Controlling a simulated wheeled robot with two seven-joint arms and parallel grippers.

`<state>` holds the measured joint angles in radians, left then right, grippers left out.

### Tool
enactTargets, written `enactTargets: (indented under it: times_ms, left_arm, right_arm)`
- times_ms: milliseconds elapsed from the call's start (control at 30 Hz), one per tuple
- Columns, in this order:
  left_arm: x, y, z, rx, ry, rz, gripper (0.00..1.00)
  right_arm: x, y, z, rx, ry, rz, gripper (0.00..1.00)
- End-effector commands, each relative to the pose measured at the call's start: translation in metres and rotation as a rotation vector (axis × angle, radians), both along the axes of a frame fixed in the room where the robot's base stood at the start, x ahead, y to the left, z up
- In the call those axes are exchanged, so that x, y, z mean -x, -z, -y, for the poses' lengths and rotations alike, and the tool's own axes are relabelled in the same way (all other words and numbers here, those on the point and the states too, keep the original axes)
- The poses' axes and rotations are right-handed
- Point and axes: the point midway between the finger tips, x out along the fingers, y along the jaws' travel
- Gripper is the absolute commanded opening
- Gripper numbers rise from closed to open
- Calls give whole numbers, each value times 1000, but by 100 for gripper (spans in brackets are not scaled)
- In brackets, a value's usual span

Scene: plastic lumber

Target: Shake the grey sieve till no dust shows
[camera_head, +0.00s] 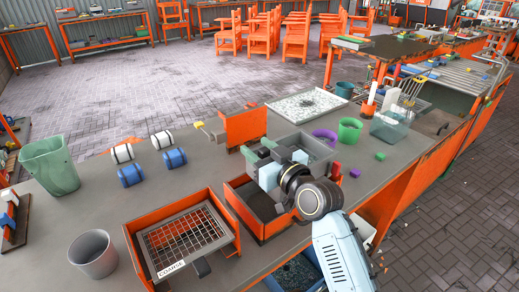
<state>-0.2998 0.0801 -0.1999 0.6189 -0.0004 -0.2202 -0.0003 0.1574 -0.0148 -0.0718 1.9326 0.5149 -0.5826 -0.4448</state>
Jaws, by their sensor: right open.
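My right gripper (258,152) is open over the worktop, with its arm coming in from the lower right. Just behind and right of it is a square grey tray-like frame (323,152), partly hidden by the gripper; it looks like the grey sieve. I cannot tell whether the fingers touch its edge or whether dust lies in it. A wire-mesh screen in a grey frame, labelled COARSE (171,269), sits in an orange tray at the front left. An open orange box (236,203) with a dark inside stands below the gripper. My left gripper is out of view.
A pale green bin (50,165), a grey cup (94,254) and white and blue rolls (131,175) stand at the left. A speckled white board (306,105) lies behind the frame. Purple (324,136) and green (349,130) pots and a clear tub (390,126) stand right.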

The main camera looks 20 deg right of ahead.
Motion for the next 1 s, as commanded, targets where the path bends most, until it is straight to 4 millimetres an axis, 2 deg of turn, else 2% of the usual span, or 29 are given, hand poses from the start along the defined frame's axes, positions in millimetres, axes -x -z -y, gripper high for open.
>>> enactTargets:
  times_ms: [67, 333, 567, 833, 1000]
  left_arm:
    - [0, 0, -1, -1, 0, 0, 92]
    - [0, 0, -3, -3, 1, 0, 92]
    - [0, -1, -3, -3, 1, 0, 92]
    - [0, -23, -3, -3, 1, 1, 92]
    - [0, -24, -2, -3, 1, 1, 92]
  right_arm:
    - [0, 0, 0, 0, 0, 0, 36]
    - [0, 0, 0, 0, 0, -1, 0]
    - [1, 0, -1, -1, 0, -1, 0]
    - [13, -1, -36, 0, -3, -6, 0]
    - [16, 1, -42, 0, -2, -2, 0]
